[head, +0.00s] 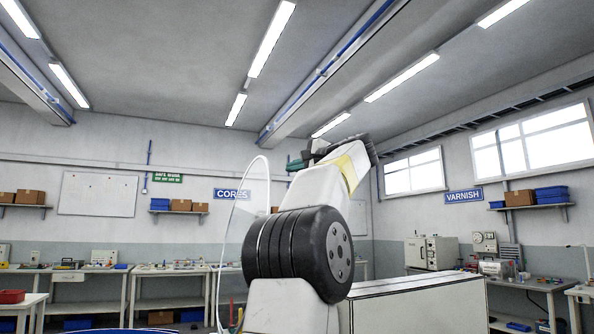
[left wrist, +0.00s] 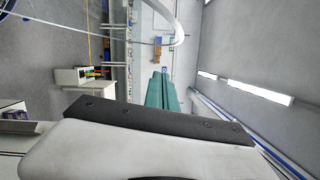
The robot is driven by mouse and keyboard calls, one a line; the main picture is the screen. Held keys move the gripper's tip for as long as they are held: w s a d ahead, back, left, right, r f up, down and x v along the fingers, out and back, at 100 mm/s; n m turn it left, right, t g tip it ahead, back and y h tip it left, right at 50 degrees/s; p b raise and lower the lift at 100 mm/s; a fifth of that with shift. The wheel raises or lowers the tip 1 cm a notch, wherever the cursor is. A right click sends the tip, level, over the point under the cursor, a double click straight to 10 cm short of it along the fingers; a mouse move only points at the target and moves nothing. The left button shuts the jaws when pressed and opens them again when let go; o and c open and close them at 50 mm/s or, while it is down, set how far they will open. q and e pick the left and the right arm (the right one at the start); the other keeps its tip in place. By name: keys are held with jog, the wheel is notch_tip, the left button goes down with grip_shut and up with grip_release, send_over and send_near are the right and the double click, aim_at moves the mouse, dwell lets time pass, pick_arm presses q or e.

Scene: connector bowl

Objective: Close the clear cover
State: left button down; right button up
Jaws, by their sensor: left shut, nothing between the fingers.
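The clear cover (head: 261,158) stands raised, a see-through sheet with a pale curved rim, left of my arm in the head view. Its lower part runs off the bottom edge. A pale curved rim (left wrist: 179,32), apparently the same cover, shows at the top of the left wrist view. My left gripper (head: 295,165) is up near the cover's top, right of it and partly hidden behind my own wrist. Its teal fingers (left wrist: 162,92) are together and empty in the left wrist view. Whether they touch the cover cannot be told. My right gripper is not in view.
A blue curved edge (head: 105,331) shows at the bottom of the head view; the rest of it is cut off. Workbenches (head: 160,270) line the far wall. A long white box-like surface (head: 420,300) lies right of my arm. The air above is open.

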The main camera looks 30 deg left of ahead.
pick_arm(q)
jog(key=a, duration=0.9)
jog(key=shift+a+r, duration=0.25)
jog(key=shift+r, duration=0.2)
